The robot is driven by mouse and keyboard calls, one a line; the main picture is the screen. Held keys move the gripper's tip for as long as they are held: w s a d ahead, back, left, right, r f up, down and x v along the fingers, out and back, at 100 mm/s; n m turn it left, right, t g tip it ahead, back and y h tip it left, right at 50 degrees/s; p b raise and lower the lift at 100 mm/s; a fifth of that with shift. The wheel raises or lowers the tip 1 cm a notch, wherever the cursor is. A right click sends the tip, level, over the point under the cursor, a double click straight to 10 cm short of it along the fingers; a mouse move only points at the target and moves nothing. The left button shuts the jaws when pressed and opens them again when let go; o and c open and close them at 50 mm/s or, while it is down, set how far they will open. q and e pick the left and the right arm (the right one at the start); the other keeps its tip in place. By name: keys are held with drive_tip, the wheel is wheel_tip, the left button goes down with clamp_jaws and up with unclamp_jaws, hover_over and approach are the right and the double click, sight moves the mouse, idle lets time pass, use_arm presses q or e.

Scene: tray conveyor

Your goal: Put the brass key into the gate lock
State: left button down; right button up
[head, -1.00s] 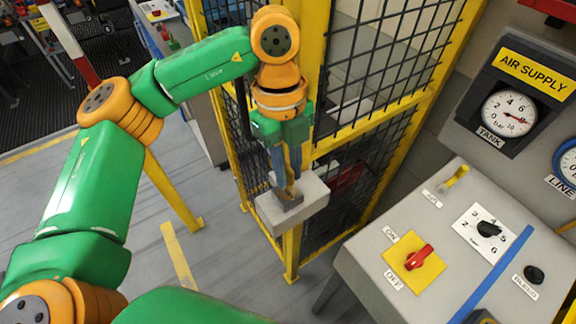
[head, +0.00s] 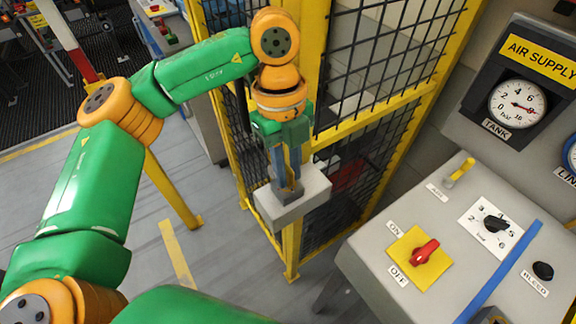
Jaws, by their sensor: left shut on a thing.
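The gate lock (head: 312,197) is a pale grey box on the yellow post of the mesh gate, with a darker plate on top. My left gripper (head: 287,183) points down at it, its blue-grey fingers right over that plate. It is shut on the brass key, which is mostly hidden between and below the fingertips. I cannot tell how deep the key sits in the lock. My right gripper is not in view.
The yellow-framed mesh fence (head: 385,50) stands behind the lock. A grey control panel (head: 385,285) with a red switch (head: 424,252) and black knobs stands at the right, below a tank gauge (head: 517,104). Open floor lies left of the gate.

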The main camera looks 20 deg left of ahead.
sight(287, 166)
use_arm(q)
drive_tip(key=shift+f, duration=0.4)
drive_tip(key=c, duration=0.7)
unclamp_jaws()
drive_tip(key=r, duration=0.7)
drive_tip(key=shift+w+a+r+b, duration=0.1)
drive_tip(key=shift+w+a+b, duration=0.2)
drive_tip(key=shift+a+b, duration=0.05)
